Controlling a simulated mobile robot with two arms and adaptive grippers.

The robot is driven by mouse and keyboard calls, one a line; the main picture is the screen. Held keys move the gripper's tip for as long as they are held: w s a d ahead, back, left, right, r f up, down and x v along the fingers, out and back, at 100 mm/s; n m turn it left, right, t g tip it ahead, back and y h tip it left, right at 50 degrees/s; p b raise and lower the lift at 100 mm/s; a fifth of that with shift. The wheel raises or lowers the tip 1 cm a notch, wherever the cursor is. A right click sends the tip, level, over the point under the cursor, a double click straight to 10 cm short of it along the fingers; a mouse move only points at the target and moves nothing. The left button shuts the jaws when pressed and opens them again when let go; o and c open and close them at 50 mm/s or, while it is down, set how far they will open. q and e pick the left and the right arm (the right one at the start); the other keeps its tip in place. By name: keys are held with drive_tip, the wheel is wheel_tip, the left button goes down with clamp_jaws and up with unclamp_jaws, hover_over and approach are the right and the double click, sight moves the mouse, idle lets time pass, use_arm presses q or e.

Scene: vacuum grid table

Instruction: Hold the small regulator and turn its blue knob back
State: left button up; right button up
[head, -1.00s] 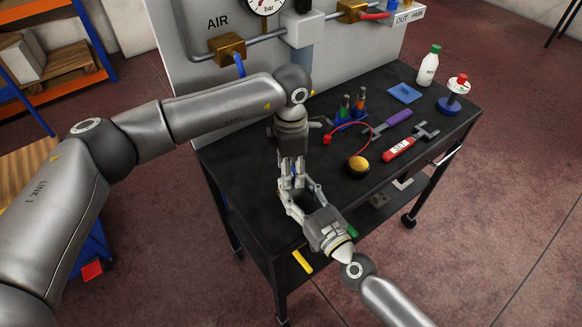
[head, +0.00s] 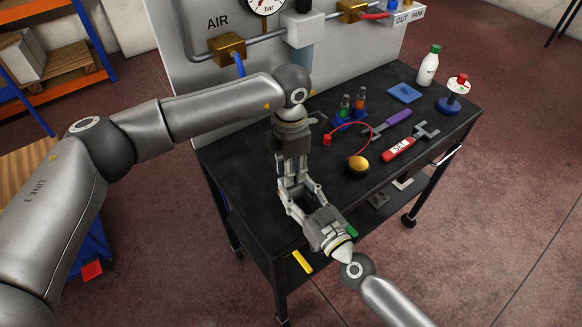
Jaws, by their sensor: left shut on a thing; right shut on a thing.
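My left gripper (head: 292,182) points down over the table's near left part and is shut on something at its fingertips. My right gripper (head: 299,194) reaches in from the lower right, its fingers meeting those of the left gripper from below. It is shut too. The small regulator and its blue knob are hidden among the fingers. From where the grippers meet, the right one appears to hold the regulator body and the left one the knob on top, but I cannot see the contact itself.
The black table (head: 240,200) is bare left of the grippers. To the right lie a yellow-topped button (head: 358,165) with a red cable, a red meter (head: 398,148) and a purple-handled tool (head: 398,117). A white bottle (head: 428,68) stands farther back. An upright grey panel (head: 190,70) closes the rear.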

use_arm(q)
drive_tip(key=o, duration=1.1)
drive_tip(key=shift+c, duration=0.2)
wheel_tip(320, 180, up, 12)
drive_tip(key=shift+w, duration=0.15)
use_arm(e)
drive_tip(key=o, duration=1.2)
drive_tip(key=shift+o, duration=0.2)
